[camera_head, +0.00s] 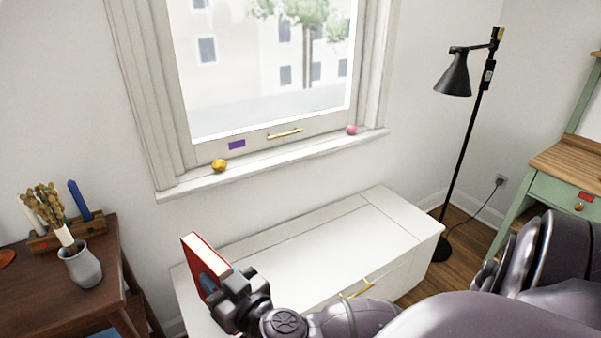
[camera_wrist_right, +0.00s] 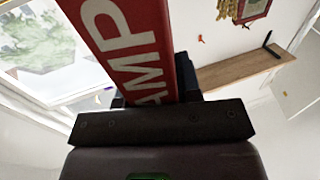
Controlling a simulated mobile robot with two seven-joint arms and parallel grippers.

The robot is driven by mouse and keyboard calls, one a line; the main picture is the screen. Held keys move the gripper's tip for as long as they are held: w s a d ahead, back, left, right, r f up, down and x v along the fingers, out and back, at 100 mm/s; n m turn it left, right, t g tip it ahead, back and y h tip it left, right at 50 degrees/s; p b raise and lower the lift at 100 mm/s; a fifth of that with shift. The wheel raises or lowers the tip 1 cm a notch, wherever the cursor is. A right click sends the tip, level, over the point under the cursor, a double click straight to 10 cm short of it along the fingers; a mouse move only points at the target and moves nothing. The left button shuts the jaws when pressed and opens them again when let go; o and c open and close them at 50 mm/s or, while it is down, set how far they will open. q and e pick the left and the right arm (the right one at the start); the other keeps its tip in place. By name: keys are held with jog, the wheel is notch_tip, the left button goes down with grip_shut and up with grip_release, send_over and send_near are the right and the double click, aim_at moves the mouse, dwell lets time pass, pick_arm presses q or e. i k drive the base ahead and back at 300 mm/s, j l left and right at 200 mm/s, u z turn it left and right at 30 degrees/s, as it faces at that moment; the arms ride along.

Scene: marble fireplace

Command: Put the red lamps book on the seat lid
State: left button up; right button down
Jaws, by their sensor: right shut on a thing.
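The red lamps book (camera_head: 205,262) is upright and tilted in my right gripper (camera_head: 232,292), at the left end of the white window seat. In the right wrist view the book's red cover (camera_wrist_right: 130,40) shows white letters reading "AMP", and the gripper (camera_wrist_right: 155,100) is shut on it. The seat lid (camera_head: 320,245) is white, flat and bare on its visible part. In the head view the book overlaps the lid's left end; I cannot tell whether it touches the lid. My left gripper is not in view.
A dark wooden table (camera_head: 90,285) with a grey vase (camera_head: 82,265) stands at the left. A black floor lamp (camera_head: 455,150) stands beyond the seat's right end. The window sill (camera_head: 280,160) above holds a yellow object (camera_head: 219,166) and a pink one (camera_head: 351,129).

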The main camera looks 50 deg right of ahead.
aim_at(352, 254)
jog(key=k+l, duration=0.1)
jog(key=l, duration=0.4)
jog(key=k+l, duration=0.1)
jog(key=l, duration=0.9)
jog(key=k+l, duration=0.15)
jog(key=l, duration=0.35)
jog(key=k+l, duration=0.1)
jog(key=l, duration=0.4)
jog(key=k+l, duration=0.1)
jog(key=l, duration=0.45)
